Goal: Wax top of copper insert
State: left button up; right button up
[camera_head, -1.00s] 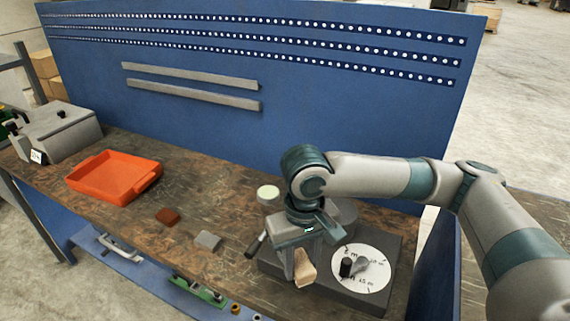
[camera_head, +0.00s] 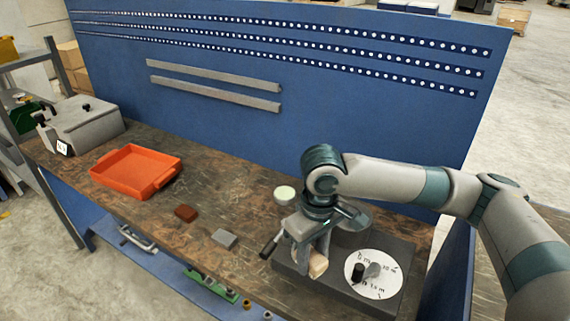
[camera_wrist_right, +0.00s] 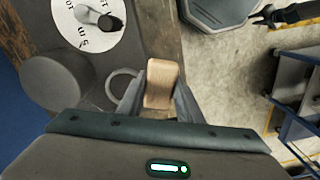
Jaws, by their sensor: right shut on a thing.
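My right gripper (camera_head: 308,258) is shut on a tan, wood-coloured block (camera_head: 318,265). It holds the block over the front left of a dark grey machine base (camera_head: 338,296). In the right wrist view the block (camera_wrist_right: 161,84) sits between the two fingers, beside a grey ring (camera_wrist_right: 121,87). Whether the block touches the base or ring is unclear. A round tin with a pale top (camera_head: 285,194) stands behind the gripper. I cannot pick out a copper insert; the gripper covers part of the machine. My left gripper is not in view.
A white dial with a black knob (camera_head: 373,273) lies on the base's right. A black-handled lever (camera_head: 270,247) sticks out left. A grey block (camera_head: 224,238), a red-brown block (camera_head: 186,213) and an orange tray (camera_head: 134,171) lie leftward. A blue panel (camera_head: 215,130) closes the back.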

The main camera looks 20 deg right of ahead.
jog(key=w+d+n+p, duration=0.1)
jog(key=w+n+p, duration=0.1)
jog(key=n, duration=0.1)
jog(key=w+d+f+n+p, duration=0.1)
jog(key=w+n+p, duration=0.1)
jog(key=n, duration=0.2)
jog(key=w+d+n+p, duration=0.1)
jog(key=n+p, duration=0.1)
jog(key=n, duration=0.2)
jog(key=shift+w+d+f, duration=0.35)
jog(key=shift+w+d, duration=0.05)
jog(key=shift+w+d+f+n+p, duration=0.3)
jog(key=shift+d+n+p, duration=0.1)
jog(key=shift+n, duration=0.35)
jog(key=shift+w+d+f+n+p, duration=0.25)
jog(key=shift+d+n, duration=0.15)
jog(key=shift+n, duration=0.4)
jog(key=shift+w+d+f+n+p, duration=0.2)
jog(key=shift+d+f+n+p, duration=0.15)
jog(key=shift+n, duration=0.4)
jog(key=shift+d, duration=0.15)
jog(key=shift+w, duration=0.1)
